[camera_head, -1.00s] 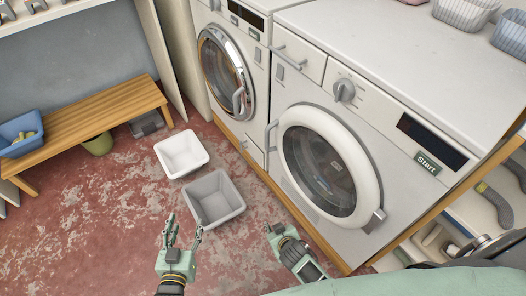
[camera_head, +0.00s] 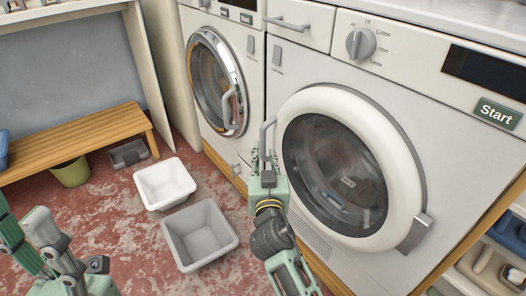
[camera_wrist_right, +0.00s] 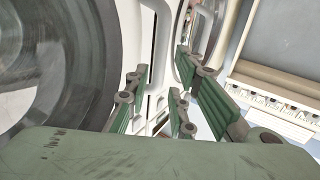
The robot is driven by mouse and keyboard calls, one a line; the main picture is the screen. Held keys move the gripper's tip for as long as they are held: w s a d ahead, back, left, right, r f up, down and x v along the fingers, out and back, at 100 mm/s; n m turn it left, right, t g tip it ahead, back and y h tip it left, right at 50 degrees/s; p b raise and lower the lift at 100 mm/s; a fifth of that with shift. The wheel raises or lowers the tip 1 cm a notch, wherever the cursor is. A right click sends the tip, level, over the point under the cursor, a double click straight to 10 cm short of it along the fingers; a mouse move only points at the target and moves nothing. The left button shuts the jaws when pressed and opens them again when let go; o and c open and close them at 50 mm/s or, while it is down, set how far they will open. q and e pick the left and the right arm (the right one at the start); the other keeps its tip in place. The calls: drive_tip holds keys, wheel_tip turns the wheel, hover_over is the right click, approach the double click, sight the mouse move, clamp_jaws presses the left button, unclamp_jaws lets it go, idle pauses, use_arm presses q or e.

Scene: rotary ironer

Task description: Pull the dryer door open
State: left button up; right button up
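The front-loading machine on the right has a round door (camera_head: 345,160) with a thick white ring and dark glass. The door looks shut. Its grey bar handle (camera_head: 268,132) is on the door's left side, with the hinge at lower right. My right gripper (camera_head: 262,158) is pointed up at the lower part of this handle. In the right wrist view its green ridged fingers (camera_wrist_right: 160,98) are spread, with a pale upright bar (camera_wrist_right: 161,45) beyond and between them. I cannot tell whether they touch it.
A second machine with a chrome-ringed door (camera_head: 216,82) stands to the left. A white bin (camera_head: 165,184) and a grey bin (camera_head: 199,236) sit on the red floor before the machines. A wooden bench (camera_head: 75,143) is at the left.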

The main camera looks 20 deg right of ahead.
sight(263, 144)
drive_tip(key=b+x, duration=0.1)
drive_tip(key=x, duration=0.6)
drive_tip(key=shift+w, duration=0.2)
clamp_jaws()
